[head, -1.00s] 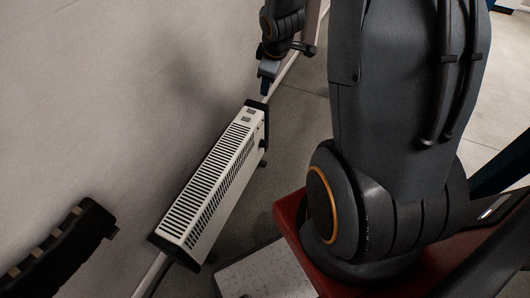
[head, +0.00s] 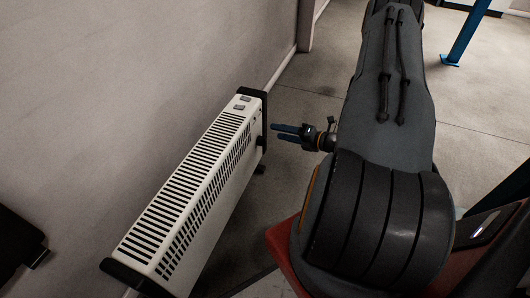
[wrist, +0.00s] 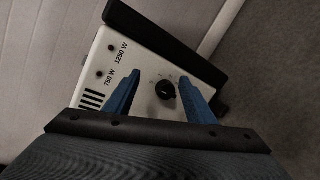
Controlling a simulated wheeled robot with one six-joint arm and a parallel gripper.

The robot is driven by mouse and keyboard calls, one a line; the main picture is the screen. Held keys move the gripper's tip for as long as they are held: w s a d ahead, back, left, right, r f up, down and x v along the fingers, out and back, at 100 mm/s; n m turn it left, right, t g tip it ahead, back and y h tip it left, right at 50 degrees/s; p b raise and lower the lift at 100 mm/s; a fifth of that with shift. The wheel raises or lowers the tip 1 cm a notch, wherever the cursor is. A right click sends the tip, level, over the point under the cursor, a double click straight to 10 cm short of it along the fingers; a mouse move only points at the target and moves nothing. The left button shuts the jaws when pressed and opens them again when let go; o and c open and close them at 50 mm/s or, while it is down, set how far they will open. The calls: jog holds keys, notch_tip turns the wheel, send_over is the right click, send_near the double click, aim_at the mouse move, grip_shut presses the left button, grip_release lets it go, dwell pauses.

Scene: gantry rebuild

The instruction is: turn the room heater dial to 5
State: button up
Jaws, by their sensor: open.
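The room heater (head: 190,190) is a long white slatted unit with black end caps, standing beside the wall in the head view. In the wrist view its panel (wrist: 140,78) carries a round black dial (wrist: 165,89) and the labels 750 W and 1250 W. The dial's scale is too small to read. My gripper (head: 275,133) is beside the heater's far end, its blue fingers pointing at it. In the wrist view my gripper (wrist: 163,92) is open, with one finger on each side of the dial and nothing held. Contact with the dial cannot be told.
The grey wall (head: 120,90) runs close along the heater's left side. A dark object (head: 18,250) sits at the lower left. Open floor (head: 300,100) lies beyond the heater's far end. A blue post (head: 463,38) stands at the upper right.

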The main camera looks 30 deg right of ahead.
aim_at(262, 141)
jog(key=s+f+n+t+y+b, duration=0.2)
jog(key=s+f+n+b, duration=0.15)
jog(key=f, duration=0.25)
jog(key=a+b+x, duration=0.1)
jog(key=b+x, duration=0.1)
jog(key=x, duration=0.5)
jog(key=shift+r+m+b, duration=0.3)
jog(key=shift+m+b, duration=0.1)
jog(key=shift+m, duration=0.05)
jog(key=shift+a, duration=0.1)
jog(key=c, duration=0.9)
jog(key=shift+a, duration=0.15)
jog(key=shift+c, duration=0.7)
jog(key=shift+s, duration=0.1)
